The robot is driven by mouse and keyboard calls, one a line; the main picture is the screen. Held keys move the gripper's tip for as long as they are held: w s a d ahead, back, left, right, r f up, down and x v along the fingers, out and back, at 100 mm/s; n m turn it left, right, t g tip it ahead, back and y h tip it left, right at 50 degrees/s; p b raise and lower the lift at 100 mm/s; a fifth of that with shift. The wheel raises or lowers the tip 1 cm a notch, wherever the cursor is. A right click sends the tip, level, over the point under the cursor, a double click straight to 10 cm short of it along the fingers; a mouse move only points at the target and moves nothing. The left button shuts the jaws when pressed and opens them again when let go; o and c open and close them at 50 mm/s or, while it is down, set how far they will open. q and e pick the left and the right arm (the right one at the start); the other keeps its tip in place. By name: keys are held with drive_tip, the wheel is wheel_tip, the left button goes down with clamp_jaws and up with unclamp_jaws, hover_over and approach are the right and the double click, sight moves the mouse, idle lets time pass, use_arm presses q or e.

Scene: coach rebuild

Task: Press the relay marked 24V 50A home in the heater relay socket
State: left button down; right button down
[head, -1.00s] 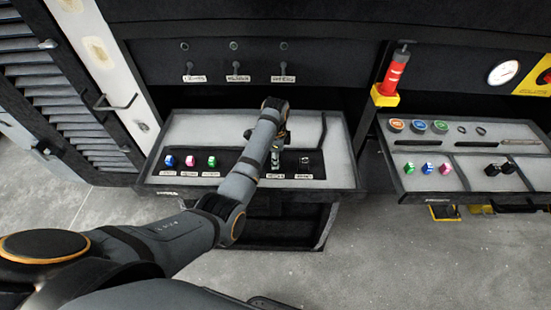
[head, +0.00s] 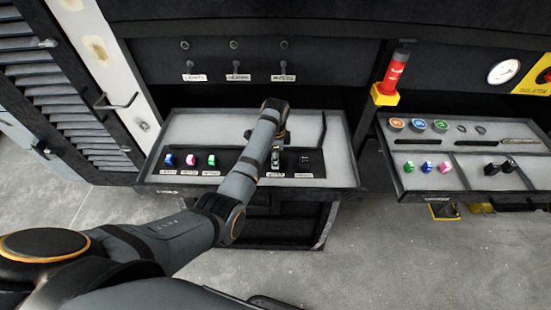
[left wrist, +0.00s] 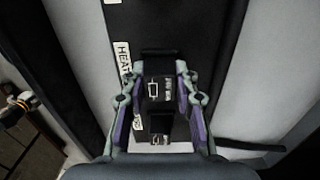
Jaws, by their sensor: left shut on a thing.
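The relay (left wrist: 157,90) is a small black block with white print and a white diagram on top, in the left wrist view. The print is too blurred to read. My left gripper (left wrist: 160,112) is shut on it, one finger along each side. The heater relay socket is under the relay and hidden; a white label (left wrist: 123,62) reading "HEAT..." lies beside it. Whether the relay is fully down cannot be told. In the head view my left gripper (head: 276,160) points down over the dark strip (head: 228,163) of the left tray. My right gripper is not in view.
Another black block (head: 304,161) stands just right of my gripper. Blue, pink and green blocks (head: 190,160) stand in the strip's left part. A second tray (head: 436,178) at the right holds coloured discs and blocks.

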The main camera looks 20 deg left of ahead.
use_arm(q)
drive_tip(key=shift+s+f, duration=0.2)
drive_tip(key=shift+f, duration=0.05)
drive_tip(key=c, duration=1)
unclamp_jaws()
drive_tip(key=shift+f, duration=0.1)
drive_tip(key=shift+o, duration=0.3)
drive_tip(key=shift+w, duration=0.15)
drive_tip(key=o, duration=0.5)
wheel_tip(320, 180, up, 7)
drive_tip(key=p, duration=0.8)
drive_tip(key=shift+r+p, duration=0.2)
drive_tip(key=shift+p, duration=0.15)
